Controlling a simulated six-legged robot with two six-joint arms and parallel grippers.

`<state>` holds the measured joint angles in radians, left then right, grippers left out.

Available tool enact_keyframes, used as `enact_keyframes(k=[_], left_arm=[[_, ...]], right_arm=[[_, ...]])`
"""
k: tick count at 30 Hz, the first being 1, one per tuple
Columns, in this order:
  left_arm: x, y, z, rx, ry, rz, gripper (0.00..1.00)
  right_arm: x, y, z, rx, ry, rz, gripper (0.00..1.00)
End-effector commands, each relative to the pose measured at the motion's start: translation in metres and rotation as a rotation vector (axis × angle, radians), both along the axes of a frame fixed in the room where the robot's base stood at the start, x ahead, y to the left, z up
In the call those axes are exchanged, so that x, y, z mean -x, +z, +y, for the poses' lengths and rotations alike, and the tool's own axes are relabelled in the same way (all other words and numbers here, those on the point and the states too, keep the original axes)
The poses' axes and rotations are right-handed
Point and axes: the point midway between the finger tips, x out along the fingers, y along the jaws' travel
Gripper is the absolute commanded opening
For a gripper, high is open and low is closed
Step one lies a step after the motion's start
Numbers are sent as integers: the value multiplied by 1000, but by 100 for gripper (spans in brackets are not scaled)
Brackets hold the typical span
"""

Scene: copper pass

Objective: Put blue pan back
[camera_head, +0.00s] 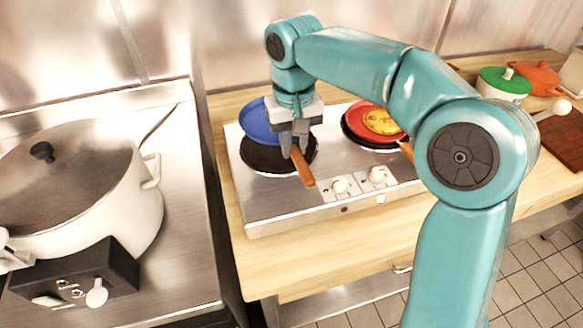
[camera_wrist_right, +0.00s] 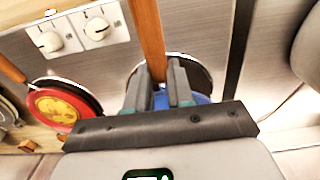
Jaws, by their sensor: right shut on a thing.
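The blue pan (camera_head: 258,121) is over the left burner (camera_head: 262,158) of the two-burner hob (camera_head: 330,190) in the head view. It looks tilted, with its far side raised, and my gripper hides part of it. Its wooden handle (camera_head: 303,168) points toward the hob's front. My right gripper (camera_head: 293,151) is shut on the handle near the pan. In the right wrist view the handle (camera_wrist_right: 148,40) runs up between the fingers of the gripper (camera_wrist_right: 159,78), and a bit of blue pan (camera_wrist_right: 200,98) shows behind them. My left gripper is not in view.
A red pan (camera_head: 368,117) with yellow food (camera_head: 383,121) sits on the right burner. A large lidded pot (camera_head: 110,215) stands at the left. A green-lidded pot (camera_head: 503,84), an orange pot (camera_head: 540,77) and a brown board (camera_head: 565,145) are at the right. Bare wooden counter (camera_head: 300,255) lies before the hob.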

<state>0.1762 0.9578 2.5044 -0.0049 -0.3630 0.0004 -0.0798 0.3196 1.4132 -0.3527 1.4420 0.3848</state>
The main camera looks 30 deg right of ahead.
Motion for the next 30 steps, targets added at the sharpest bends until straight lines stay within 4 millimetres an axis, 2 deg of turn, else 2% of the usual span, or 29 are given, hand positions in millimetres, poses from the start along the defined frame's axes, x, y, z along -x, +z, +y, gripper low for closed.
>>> enact_keyframes(k=[1, 7, 13, 26, 27, 29, 30], left_arm=[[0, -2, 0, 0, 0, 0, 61], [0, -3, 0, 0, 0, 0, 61], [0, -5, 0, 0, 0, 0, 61], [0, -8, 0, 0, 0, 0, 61], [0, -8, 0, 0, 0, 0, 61], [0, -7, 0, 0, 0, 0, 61], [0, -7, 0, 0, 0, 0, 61]], right_arm=[[0, -10, 0, 1, 0, 1, 0], [-2, -30, 0, 0, -1, 0, 0], [-3, -61, 0, 1, 0, 1, 0], [-4, -71, 0, 1, 0, -2, 0], [-4, -71, 0, 0, 0, 0, 28], [-4, -70, 0, 0, 0, 0, 47], [-4, -70, 0, 0, 0, 0, 47]])
